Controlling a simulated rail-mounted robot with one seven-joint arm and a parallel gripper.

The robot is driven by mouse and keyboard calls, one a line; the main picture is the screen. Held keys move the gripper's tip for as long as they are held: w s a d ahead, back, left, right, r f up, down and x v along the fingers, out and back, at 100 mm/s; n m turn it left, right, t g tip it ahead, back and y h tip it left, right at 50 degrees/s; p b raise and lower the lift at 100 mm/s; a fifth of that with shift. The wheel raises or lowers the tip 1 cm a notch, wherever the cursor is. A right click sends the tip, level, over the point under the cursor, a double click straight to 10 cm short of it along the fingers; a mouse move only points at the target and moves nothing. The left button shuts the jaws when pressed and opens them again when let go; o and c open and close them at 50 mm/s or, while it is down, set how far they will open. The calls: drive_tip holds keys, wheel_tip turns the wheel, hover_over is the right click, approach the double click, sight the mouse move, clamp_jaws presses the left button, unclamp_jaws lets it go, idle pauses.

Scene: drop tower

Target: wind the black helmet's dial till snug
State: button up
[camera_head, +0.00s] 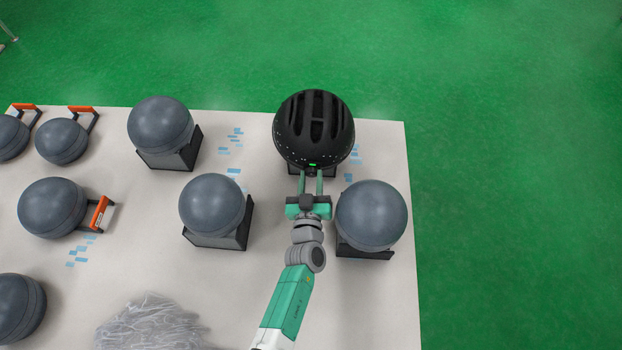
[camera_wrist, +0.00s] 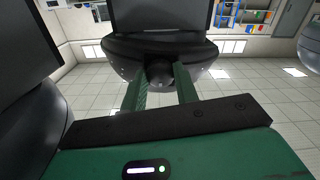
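The black helmet (camera_head: 314,125), with long vents, sits at the far right part of the pale table on a dark stand. In the wrist view the helmet's dark curved rim (camera_wrist: 118,52) spans the upper middle. The dark round dial (camera_wrist: 159,73) is under it, between the tips of my gripper (camera_wrist: 160,76). Whether the fingers touch the dial is not clear. The dial is hidden in the head view.
A grey ball (camera_head: 372,213) on a dark stand is close to the right of my gripper. Another grey ball (camera_head: 211,204) stands to the left, with several more beyond. A clear crumpled heap (camera_head: 152,325) lies at the front. The table (camera_head: 262,290) ends just right of the helmet.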

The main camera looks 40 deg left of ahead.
drive_tip(key=shift+n, duration=0.3)
drive_tip(key=shift+c, duration=0.4)
drive_tip(key=n+b, duration=0.1)
drive_tip(key=n, duration=0.2)
drive_tip(key=shift+f+b, duration=0.1)
drive_tip(key=shift+b, duration=0.3)
drive_tip(key=shift+n+b, duration=0.65)
drive_tip(key=shift+n, duration=1.25)
drive_tip(key=o, duration=1)
